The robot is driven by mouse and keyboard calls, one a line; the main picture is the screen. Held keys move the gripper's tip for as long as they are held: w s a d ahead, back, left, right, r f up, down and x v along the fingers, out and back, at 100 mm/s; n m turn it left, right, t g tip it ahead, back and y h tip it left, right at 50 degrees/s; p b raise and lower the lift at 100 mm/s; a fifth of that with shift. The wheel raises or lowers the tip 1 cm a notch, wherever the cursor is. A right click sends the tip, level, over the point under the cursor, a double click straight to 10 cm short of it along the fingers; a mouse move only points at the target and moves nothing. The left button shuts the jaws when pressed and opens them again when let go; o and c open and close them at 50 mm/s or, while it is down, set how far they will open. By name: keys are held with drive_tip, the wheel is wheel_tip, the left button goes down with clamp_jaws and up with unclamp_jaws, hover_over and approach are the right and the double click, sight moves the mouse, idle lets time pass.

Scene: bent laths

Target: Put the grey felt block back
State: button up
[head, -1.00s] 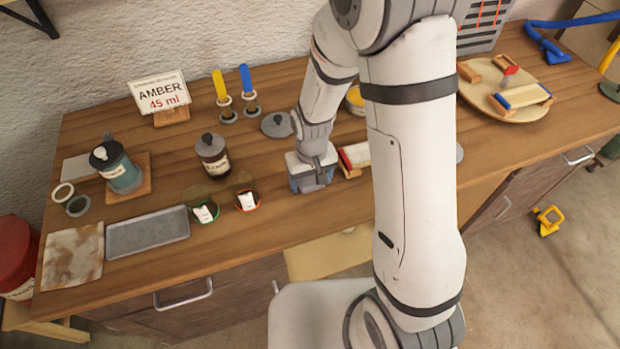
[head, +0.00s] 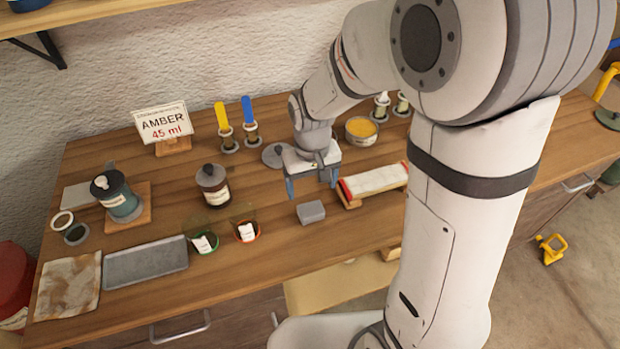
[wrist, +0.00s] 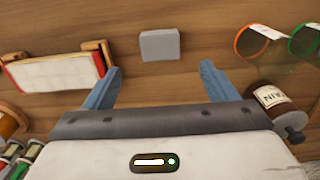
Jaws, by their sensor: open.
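The grey felt block (head: 311,212) lies flat on the wooden bench, left of the white pad in a red-ended wooden holder (head: 375,181). It also shows in the wrist view (wrist: 160,45), beyond the fingertips and roughly midway between them. My gripper (head: 312,190) is open and empty above the bench, behind the block and apart from it. Its two blue fingers show spread in the wrist view (wrist: 160,70).
A dark bottle (head: 213,186) and two small tinted pots with green (head: 205,243) and orange (head: 246,232) rims stand left of the block. A grey tray (head: 146,262) lies farther left. A tin of yellow stuff (head: 361,130) stands behind right. Bare wood surrounds the block.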

drive_tip(key=s+d+r+m+t, duration=0.3)
drive_tip(key=s+d+r, duration=0.9)
drive_tip(key=r, duration=0.1)
drive_tip(key=shift+s, duration=0.2)
drive_tip(key=shift+r, duration=0.1)
drive_tip(key=shift+c, duration=0.3)
